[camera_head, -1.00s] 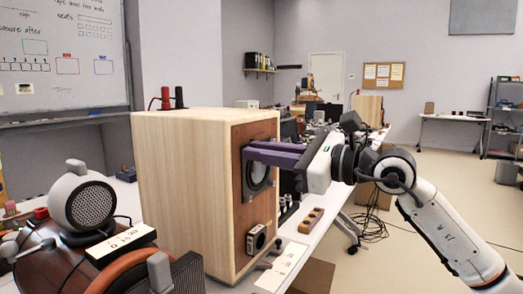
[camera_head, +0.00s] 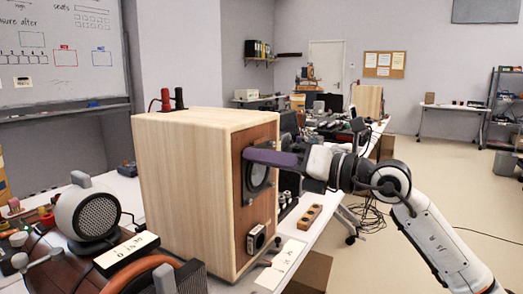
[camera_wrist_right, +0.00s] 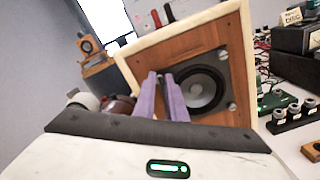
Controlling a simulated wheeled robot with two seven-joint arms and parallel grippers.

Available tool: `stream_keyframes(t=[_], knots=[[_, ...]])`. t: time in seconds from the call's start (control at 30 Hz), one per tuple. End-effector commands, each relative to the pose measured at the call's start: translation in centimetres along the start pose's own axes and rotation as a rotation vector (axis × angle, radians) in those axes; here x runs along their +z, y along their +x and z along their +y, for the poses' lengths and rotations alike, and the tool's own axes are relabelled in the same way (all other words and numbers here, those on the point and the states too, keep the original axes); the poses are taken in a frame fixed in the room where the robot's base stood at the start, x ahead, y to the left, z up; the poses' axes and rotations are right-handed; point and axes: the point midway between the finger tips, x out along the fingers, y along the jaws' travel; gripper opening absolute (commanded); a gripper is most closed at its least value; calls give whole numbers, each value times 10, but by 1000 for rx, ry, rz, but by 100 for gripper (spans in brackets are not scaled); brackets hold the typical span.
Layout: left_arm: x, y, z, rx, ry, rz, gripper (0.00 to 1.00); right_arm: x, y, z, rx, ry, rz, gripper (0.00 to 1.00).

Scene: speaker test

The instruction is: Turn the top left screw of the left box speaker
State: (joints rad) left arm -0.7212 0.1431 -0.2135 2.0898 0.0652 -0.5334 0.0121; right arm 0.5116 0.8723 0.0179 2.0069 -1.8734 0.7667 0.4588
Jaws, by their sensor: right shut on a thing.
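The left box speaker (camera_head: 180,185) is a pale wooden box with a brown front panel and a dark round driver (camera_head: 258,172). In the right wrist view the driver (camera_wrist_right: 203,88) appears tilted, with screw heads around its rim. My right gripper (camera_head: 247,154) reaches in from the right, its purple fingertips at the driver's upper left edge. In the wrist view the right gripper (camera_wrist_right: 161,77) is closed around the top left screw, which is mostly hidden between the fingertips. My left gripper is not in view.
Red and black terminals (camera_head: 172,99) stand on the speaker's top. A grey round device (camera_head: 88,212) sits left of it. A small wooden block with holes (camera_head: 310,217) and a white card (camera_head: 282,262) lie on the table to the right. Another wooden box (camera_head: 368,102) stands far back.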

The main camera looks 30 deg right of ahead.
Motion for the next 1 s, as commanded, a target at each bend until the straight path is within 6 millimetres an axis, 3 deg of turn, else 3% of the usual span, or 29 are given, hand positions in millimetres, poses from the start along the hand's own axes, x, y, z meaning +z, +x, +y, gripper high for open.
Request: stream_keyframes(t=[0.3, 0.83, 0.9, 0.97, 1.0], knots=[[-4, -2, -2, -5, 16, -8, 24, 0, 0, 0, 0, 120, 3, 0], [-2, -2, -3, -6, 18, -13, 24, -1, 0, 0, 0, 143, 3, 0], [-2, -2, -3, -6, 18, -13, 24, -1, 0, 0, 0, 143, 3, 19], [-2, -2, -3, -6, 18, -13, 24, -1, 0, 0, 0, 143, 3, 29], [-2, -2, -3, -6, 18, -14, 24, -1, 0, 0, 0, 142, 2, 30]])
